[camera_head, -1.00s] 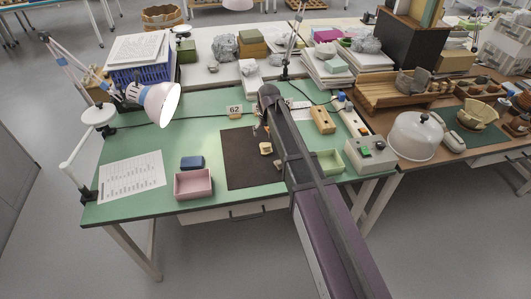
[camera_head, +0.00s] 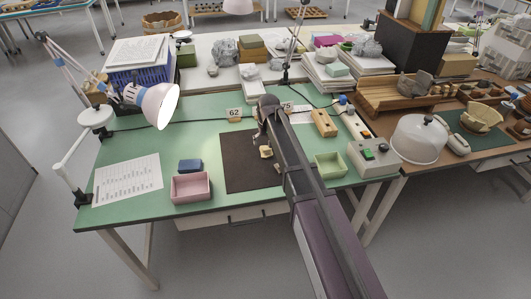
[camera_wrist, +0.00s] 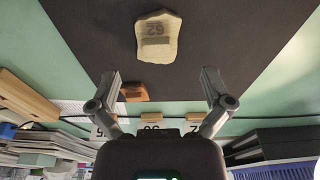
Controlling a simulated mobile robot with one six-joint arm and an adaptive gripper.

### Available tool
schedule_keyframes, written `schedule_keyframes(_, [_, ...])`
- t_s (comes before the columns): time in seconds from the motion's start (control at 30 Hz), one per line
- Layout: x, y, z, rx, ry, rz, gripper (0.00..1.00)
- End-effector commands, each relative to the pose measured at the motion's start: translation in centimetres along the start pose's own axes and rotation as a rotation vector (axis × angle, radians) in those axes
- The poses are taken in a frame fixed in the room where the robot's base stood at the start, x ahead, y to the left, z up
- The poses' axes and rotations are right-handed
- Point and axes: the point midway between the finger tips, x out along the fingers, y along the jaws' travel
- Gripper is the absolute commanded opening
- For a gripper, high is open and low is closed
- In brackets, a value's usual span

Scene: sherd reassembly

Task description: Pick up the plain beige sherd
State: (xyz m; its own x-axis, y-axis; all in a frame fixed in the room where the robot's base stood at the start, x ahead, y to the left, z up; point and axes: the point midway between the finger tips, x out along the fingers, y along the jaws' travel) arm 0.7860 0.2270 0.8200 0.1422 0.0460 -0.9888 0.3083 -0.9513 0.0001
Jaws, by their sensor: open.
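A pale beige sherd (camera_wrist: 158,37) lies on the dark mat (camera_wrist: 225,30), with a dark number like 62 and a small rectangular patch on its face in the wrist view. It also shows in the head view (camera_head: 266,152), just left of my arm. My gripper (camera_wrist: 160,76) is open and empty, its two fingers apart. In the wrist view the beige sherd is beyond the fingertips, not between them. A smaller brown sherd (camera_wrist: 134,92) lies nearer, beside the left finger. In the head view my arm hides most of the gripper and part of the mat.
A pink tray (camera_head: 191,187) and dark blue box (camera_head: 190,166) stand left of the mat. A green tray (camera_head: 330,165) and a control box (camera_head: 374,158) stand right of my arm. A lamp (camera_head: 158,104) leans over the left. Number cards (camera_head: 235,114) stand behind the mat.

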Motion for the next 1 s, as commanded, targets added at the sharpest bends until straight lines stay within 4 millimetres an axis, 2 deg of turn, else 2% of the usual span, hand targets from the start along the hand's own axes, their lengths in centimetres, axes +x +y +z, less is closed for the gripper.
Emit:
schedule_keyframes(0.27, [1.0, 0.1, 0.0, 0.000, 0.000, 0.000, 1.00])
schedule_keyframes(0.73, [4.5, 0.4, -0.2, 0.000, 0.000, 0.000, 1.00])
schedule_keyframes(1.0, [5.3, 0.4, -0.2, 0.000, 0.000, 0.000, 1.00])
